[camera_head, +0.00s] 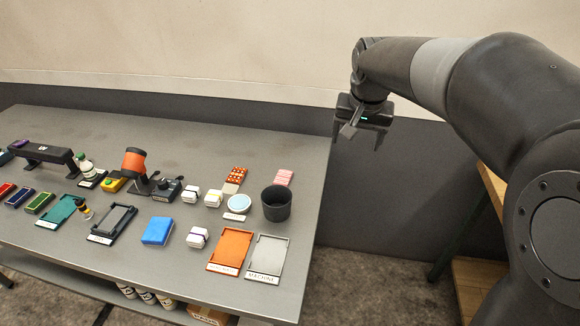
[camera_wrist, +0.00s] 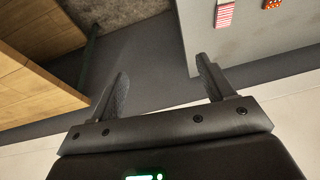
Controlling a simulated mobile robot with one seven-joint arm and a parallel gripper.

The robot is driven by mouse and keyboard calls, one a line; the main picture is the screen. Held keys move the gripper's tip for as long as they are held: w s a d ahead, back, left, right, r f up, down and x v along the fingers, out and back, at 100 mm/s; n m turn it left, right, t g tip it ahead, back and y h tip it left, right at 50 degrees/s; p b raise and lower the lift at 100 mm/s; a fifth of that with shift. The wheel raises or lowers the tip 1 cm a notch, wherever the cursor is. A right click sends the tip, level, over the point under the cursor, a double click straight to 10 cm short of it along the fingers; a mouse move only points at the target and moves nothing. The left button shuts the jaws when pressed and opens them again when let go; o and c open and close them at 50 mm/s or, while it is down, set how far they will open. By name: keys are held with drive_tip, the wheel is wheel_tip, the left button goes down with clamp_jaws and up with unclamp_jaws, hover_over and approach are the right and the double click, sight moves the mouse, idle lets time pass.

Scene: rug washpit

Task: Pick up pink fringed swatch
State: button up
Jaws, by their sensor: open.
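The pink fringed swatch (camera_head: 284,177) is a small pink and white piece lying flat near the back right of the grey table, behind the dark cup. It also shows at the top of the wrist view (camera_wrist: 224,14), with a pale strip at one end. My gripper (camera_head: 359,137) is raised beyond the table's right edge, to the right of the swatch and apart from it. In the wrist view its two fingers (camera_wrist: 163,85) are spread with nothing between them.
A red dotted swatch (camera_head: 236,176) lies left of the pink one. A dark cup (camera_head: 276,204) stands in front of it. An orange tray (camera_head: 230,250) and a grey tray (camera_head: 267,256) lie at the front right. The table (camera_head: 215,137) is bare along its back.

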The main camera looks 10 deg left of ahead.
drive_tip(key=w+a+f+g, duration=0.1)
drive_tip(key=w+a+f, duration=0.7)
drive_tip(key=w+a, duration=0.3)
hover_over(283, 177)
drive_tip(key=shift+g+h, duration=0.3)
drive_tip(key=shift+h, duration=0.1)
drive_tip(key=f, duration=1.5)
drive_tip(key=shift+s+a, duration=0.25)
drive_tip(key=shift+a, duration=0.05)
drive_tip(key=f, duration=0.5)
drive_tip(key=shift+w+d+f, duration=0.1)
drive_tip(key=shift+d, duration=0.15)
drive_tip(key=c, duration=1.1)
